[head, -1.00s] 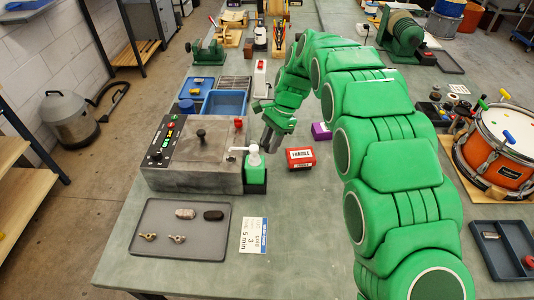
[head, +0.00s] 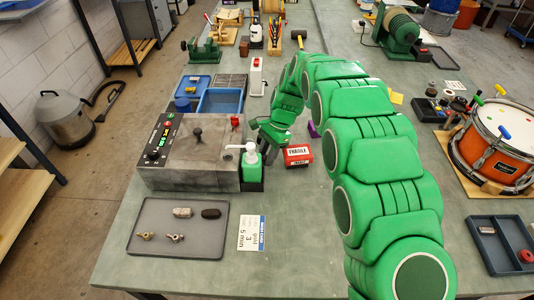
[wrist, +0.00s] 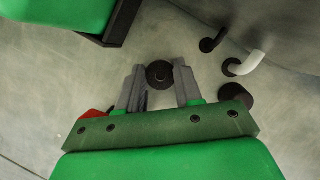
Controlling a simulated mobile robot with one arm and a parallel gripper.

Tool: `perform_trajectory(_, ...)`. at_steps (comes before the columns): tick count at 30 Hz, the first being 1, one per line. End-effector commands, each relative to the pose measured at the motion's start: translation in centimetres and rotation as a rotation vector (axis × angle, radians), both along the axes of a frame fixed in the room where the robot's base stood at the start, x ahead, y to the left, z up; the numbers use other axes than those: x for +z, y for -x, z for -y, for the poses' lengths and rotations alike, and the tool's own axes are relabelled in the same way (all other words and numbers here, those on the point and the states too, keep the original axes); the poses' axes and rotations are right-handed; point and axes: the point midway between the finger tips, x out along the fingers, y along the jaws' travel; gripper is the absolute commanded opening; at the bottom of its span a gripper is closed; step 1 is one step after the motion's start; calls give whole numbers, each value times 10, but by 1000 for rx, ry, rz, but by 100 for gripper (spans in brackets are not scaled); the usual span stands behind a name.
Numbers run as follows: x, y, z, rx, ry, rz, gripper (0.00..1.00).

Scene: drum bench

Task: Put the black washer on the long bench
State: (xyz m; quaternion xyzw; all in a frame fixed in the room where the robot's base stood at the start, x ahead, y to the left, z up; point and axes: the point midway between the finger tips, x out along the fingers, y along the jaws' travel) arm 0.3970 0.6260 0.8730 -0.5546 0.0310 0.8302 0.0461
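My gripper (wrist: 159,75) points down beside the grey machine in the wrist view. Its two grey fingers stand on either side of a small black round piece with a dot at its middle, which looks like the black washer (wrist: 159,75). The fingers appear to touch its sides. In the head view my gripper (head: 268,137) is low behind the green bottle, and the washer is hidden there. The bench top (head: 300,230) lies under my gripper; the gap between washer and bench cannot be judged.
The grey machine (head: 190,177) and the green pump bottle (head: 251,165) stand close to my gripper. A red box (head: 297,155) is just right of it. A tray with small parts (head: 150,215) and a printed card (head: 252,232) lie nearer. The bench's front middle is clear.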

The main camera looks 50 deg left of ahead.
Motion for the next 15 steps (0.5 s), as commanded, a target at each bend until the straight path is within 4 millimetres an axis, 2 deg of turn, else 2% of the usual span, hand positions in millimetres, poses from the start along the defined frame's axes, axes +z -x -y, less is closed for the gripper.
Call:
perform_trajectory(1, 0, 0, 0, 0, 0, 0, 42)
perform_trajectory(4, 0, 0, 0, 0, 0, 0, 58)
perform_trajectory(15, 4, 0, 0, 0, -1, 0, 59)
